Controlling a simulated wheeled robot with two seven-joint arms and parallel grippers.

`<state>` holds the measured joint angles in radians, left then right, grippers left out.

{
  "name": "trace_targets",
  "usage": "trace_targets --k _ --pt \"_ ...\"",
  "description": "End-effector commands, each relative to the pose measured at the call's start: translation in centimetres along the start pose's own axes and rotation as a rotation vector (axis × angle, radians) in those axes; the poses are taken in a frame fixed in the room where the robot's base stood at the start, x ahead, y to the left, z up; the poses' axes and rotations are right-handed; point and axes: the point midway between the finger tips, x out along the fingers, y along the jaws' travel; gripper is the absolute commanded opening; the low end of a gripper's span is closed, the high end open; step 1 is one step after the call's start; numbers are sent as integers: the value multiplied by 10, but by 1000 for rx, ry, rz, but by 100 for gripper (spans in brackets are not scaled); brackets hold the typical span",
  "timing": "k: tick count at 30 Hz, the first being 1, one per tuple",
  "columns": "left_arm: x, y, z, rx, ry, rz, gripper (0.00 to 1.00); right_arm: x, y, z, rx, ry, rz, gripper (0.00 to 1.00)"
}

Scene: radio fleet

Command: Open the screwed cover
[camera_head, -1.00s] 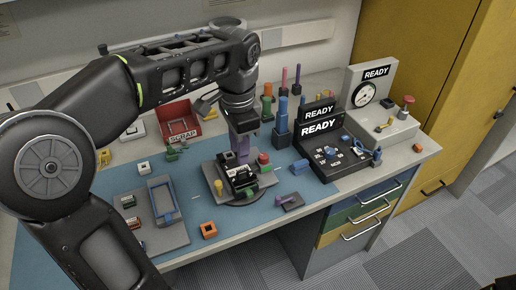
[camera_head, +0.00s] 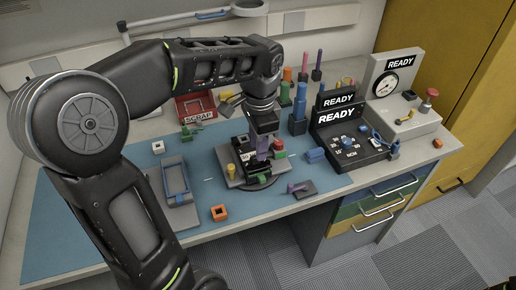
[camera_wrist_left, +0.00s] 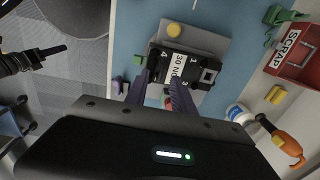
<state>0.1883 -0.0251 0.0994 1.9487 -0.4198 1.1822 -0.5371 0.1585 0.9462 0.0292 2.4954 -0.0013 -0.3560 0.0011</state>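A black unit with a white label (camera_wrist_left: 178,62) sits on a grey plate (camera_wrist_left: 205,30) in the left wrist view. In the head view the unit (camera_head: 243,146) stands on the plate at the table's middle, beside a yellow knob (camera_head: 231,169) and a red part (camera_head: 278,145). I cannot make out a separate screwed cover. My left gripper (camera_head: 261,152) points down at the unit's right side. In the wrist view its two purple fingers (camera_wrist_left: 163,92) are apart, with the unit's edge beyond them; I see nothing clamped. A dark arm end (camera_wrist_left: 35,60) is possibly my right gripper; its fingers are unclear.
A red SCRAP bin (camera_head: 195,108) stands behind. A black READY console (camera_head: 350,140) and blue tower (camera_head: 299,110) stand right. The blue mat (camera_head: 240,205) has free room in front.

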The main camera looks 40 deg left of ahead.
Motion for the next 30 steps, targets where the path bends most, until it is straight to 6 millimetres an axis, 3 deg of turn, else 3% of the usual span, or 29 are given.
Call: trace_targets --k 6,14,25,30 --pt "18 0 0 -1 0 -1 30 0 0 0 0 0 0 42" --pt "19 0 0 -1 0 -1 30 0 0 0 0 0 0 42" --pt "19 0 0 -1 0 -1 0 0 0 0 0 0 0 42" --pt "19 0 0 -1 1 -1 0 0 0 0 0 0 0 42"
